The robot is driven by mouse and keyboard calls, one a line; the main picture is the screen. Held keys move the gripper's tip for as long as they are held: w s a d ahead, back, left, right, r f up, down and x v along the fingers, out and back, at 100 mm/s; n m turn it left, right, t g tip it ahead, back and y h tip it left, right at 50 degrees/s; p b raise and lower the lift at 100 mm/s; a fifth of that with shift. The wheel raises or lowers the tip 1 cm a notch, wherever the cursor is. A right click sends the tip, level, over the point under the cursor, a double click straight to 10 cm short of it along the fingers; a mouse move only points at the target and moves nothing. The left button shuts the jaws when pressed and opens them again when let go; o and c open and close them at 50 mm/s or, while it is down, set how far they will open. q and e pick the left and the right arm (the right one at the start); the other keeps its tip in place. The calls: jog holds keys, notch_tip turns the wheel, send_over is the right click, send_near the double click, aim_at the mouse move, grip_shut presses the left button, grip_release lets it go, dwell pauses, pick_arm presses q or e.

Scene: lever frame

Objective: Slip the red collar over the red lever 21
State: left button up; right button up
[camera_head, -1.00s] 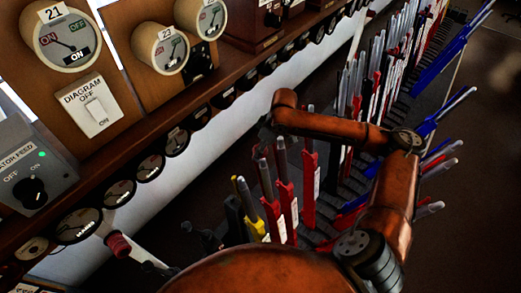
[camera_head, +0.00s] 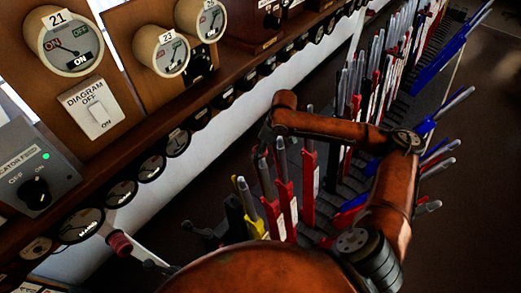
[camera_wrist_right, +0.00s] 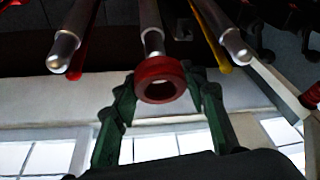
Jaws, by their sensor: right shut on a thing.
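The red collar (camera_wrist_right: 160,80) is held between the green fingers of my right gripper (camera_wrist_right: 162,95) in the right wrist view. A silver lever handle (camera_wrist_right: 152,42) stands directly behind the collar, in line with its ring; I cannot tell whether its tip is inside. In the head view this appears to be the red lever (camera_head: 268,200) between a yellow lever and another red lever; its number is not readable. My right gripper (camera_head: 266,140) is small and dark there, near the lever's top. The collar is hard to make out there. My left gripper is out of view.
A silver handle with red (camera_wrist_right: 66,50) stands close on the left and one with yellow (camera_wrist_right: 234,48) on the right. A long row of levers (camera_head: 370,90) runs to the back. The instrument shelf (camera_head: 130,165) with dials, including dial 21 (camera_head: 70,42), lies left.

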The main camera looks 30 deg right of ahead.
aim_at(264, 157)
jog(key=shift+s+f, duration=0.1)
jog(key=shift+f, duration=0.35)
jog(key=shift+s+d+f+b, duration=0.1)
jog(key=shift+s+f+b, duration=0.1)
jog(key=shift+f, duration=0.6)
jog(key=shift+s+d+f+b, duration=0.1)
jog(key=shift+f+b, duration=0.15)
jog(key=shift+f, duration=0.55)
jog(key=shift+s+f+b, duration=0.1)
jog(key=shift+f+b, duration=0.1)
jog(key=shift+f, duration=0.6)
jog(key=o, duration=1.1)
jog(key=shift+o, duration=1.1)
jog(key=shift+p+v, duration=0.8)
jog(key=shift+v, duration=3.7)
